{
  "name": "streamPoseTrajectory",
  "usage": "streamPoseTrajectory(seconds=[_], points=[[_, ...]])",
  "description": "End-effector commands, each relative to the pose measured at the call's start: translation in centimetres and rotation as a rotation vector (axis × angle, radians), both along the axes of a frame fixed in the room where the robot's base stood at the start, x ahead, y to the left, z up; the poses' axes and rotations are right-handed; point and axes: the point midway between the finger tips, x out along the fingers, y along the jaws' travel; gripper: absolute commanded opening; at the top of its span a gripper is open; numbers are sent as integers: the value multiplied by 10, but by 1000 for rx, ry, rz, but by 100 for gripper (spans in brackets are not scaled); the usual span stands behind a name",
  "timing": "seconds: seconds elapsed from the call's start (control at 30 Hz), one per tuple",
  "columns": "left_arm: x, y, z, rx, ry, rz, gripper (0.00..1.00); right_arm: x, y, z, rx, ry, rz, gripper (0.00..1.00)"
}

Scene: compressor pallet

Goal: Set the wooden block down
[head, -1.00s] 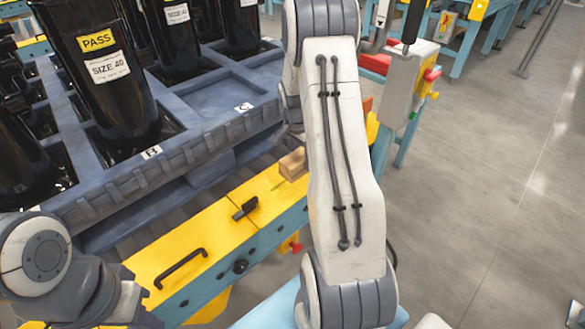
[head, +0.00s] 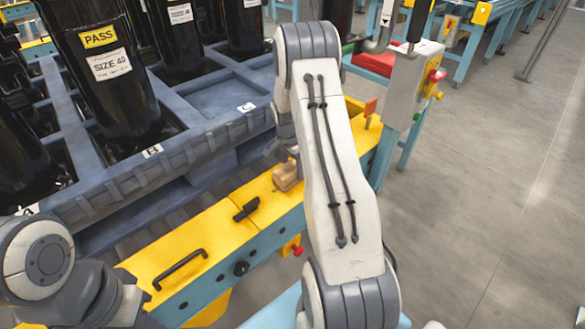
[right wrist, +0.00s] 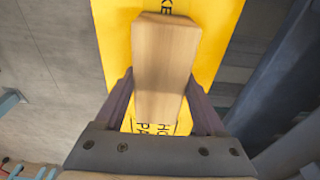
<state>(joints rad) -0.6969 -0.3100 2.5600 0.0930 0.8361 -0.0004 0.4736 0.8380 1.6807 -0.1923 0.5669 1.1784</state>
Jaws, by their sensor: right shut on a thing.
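The wooden block (head: 287,177) is a pale brown oblong at the yellow top of the conveyor's side rail (head: 215,232), partly hidden by my right arm. In the right wrist view the block (right wrist: 165,62) lies lengthwise between the two fingers of my right gripper (right wrist: 163,88), which is shut on it. The yellow surface (right wrist: 215,35) with black lettering shows behind the block. I cannot tell whether the block touches it. My left arm shows at the lower left of the head view, but its gripper is out of the picture.
A blue-grey pallet (head: 205,142) with tall black compressors (head: 112,85) stands left of the rail. A black handle (head: 180,268) and a black latch (head: 246,209) stick up from the rail. A grey control box (head: 411,85) with buttons stands to the right.

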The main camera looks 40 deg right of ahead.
Motion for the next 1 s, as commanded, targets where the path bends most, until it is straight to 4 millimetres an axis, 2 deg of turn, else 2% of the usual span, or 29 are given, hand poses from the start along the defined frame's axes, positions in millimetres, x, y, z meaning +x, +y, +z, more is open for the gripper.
streamPoseTrajectory(seconds=[0.03,0.1,0.33,0.47,0.8,1.0], points=[[0,0,-1,0,0,0,0,0,0,-1,0,0,0,80],[0,0,0,0,0,0,0,0,0,-1,0,0,0,100],[0,0,0,0,0,0,0,0,0,0,0,0,0,100],[0,0,4,0,0,0,0,0,0,10,-1,-1,0,100],[0,0,19,0,0,0,0,0,9,80,-2,-4,0,100],[0,0,25,0,0,0,0,-1,13,111,-1,-1,1,100]])
